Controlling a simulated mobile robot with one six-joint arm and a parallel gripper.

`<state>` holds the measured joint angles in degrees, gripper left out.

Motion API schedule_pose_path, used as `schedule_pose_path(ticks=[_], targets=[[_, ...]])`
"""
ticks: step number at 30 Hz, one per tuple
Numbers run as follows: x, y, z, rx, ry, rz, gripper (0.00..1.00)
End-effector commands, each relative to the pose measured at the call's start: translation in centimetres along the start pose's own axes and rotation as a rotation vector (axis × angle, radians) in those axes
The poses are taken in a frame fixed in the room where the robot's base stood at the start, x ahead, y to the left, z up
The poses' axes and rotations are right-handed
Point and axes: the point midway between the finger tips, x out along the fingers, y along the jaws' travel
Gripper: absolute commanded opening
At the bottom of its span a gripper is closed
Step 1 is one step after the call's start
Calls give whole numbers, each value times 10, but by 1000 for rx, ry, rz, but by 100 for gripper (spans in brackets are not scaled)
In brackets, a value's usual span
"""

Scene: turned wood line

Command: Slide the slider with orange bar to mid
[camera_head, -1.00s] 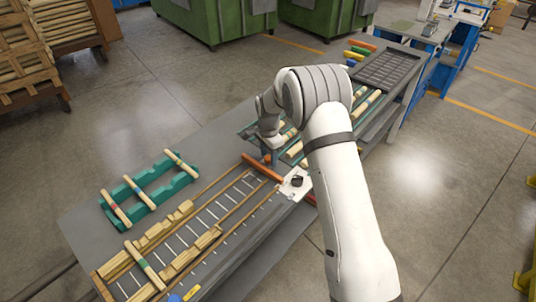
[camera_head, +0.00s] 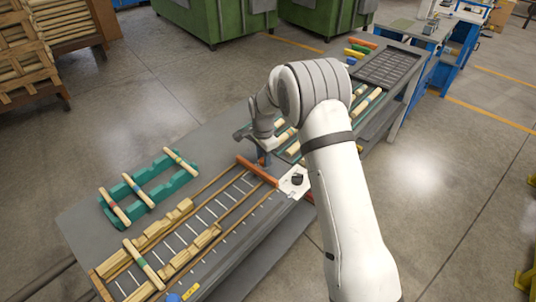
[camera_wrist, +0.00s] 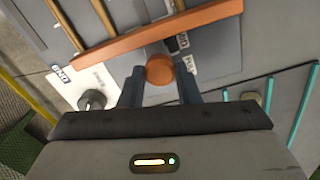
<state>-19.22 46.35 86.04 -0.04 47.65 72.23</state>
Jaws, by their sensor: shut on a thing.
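A round orange knob (camera_wrist: 160,69) stands beside the bar, toward my gripper. My gripper (camera_wrist: 161,74) is shut on this knob, one dark finger on each side. A white plate (camera_wrist: 98,88) with a dark round knob lies left of the fingers.
Wooden rails with rungs and turned blocks (camera_head: 180,214) run to the lower left. A teal rack (camera_head: 160,190) holds several striped spindles. More spindles and a dark tray (camera_head: 384,70) lie beyond my arm. The grey bench edge (camera_head: 80,215) is clear at left.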

Motion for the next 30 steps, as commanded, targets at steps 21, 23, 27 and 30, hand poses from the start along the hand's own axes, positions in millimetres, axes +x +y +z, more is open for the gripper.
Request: schedule_pose_path(ticks=[21,23,27,30], targets=[[0,3,13,-1,0,-1,52],[0,3,13,-1,0,-1,52],[-3,3,13,-1,0,-2,52],[-15,2,13,-2,1,-5,52]])
